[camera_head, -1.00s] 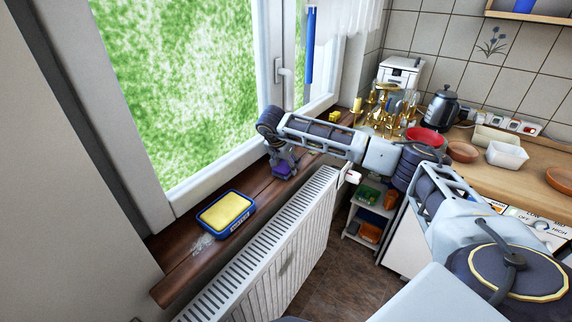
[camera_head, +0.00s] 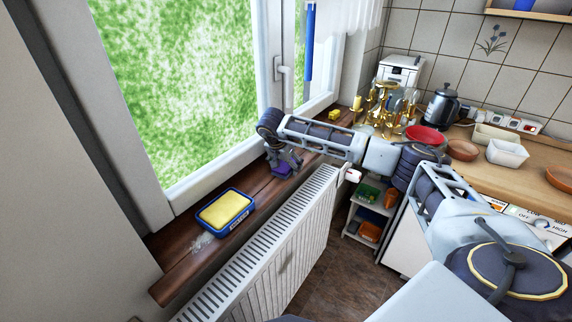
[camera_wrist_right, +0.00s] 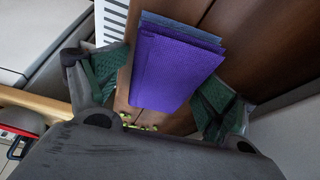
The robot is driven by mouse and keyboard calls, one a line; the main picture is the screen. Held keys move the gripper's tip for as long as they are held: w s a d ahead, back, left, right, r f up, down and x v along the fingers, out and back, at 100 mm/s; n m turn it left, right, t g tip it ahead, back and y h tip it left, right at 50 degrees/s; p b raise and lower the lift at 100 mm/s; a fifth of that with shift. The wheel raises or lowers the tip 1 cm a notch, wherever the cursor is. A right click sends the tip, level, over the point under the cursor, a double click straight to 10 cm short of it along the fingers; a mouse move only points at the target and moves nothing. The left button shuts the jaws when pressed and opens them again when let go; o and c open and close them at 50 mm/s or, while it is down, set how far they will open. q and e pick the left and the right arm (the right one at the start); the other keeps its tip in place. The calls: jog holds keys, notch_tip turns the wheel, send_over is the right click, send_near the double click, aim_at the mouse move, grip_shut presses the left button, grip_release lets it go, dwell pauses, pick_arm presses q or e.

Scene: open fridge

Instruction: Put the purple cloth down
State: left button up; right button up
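The purple cloth (camera_head: 282,171) is on the brown wooden windowsill (camera_head: 181,237), below my right gripper (camera_head: 285,160). In the right wrist view the folded cloth (camera_wrist_right: 172,72) lies between the two fingers of my right gripper (camera_wrist_right: 160,90). The fingers stand apart, with brown wood showing between them and the cloth's near end. The gripper is open around the cloth and points down at the sill. Contact between the fingers and the cloth's side edges is hard to judge. My left gripper is not in view.
A yellow sponge in a blue tray (camera_head: 223,212) sits on the near sill. The window (camera_head: 180,90) rises behind, and a white radiator (camera_head: 270,255) stands below. A small yellow block (camera_head: 334,114) is farther along. The counter holds a red bowl (camera_head: 425,135) and a kettle (camera_head: 442,107).

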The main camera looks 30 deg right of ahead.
jog(key=shift+a+r, duration=0.1)
jog(key=shift+a, duration=0.05)
dwell(0.4)
jog(key=shift+w+r, duration=0.1)
jog(key=shift+r, duration=0.35)
jog(key=s+v, duration=0.1)
jog(key=v, duration=1.2)
jog(key=shift+s+a+r+b, duration=0.2)
jog(key=shift+a+b, duration=0.05)
jog(key=shift+b, duration=0.2)
jog(key=shift+s+f, duration=0.1)
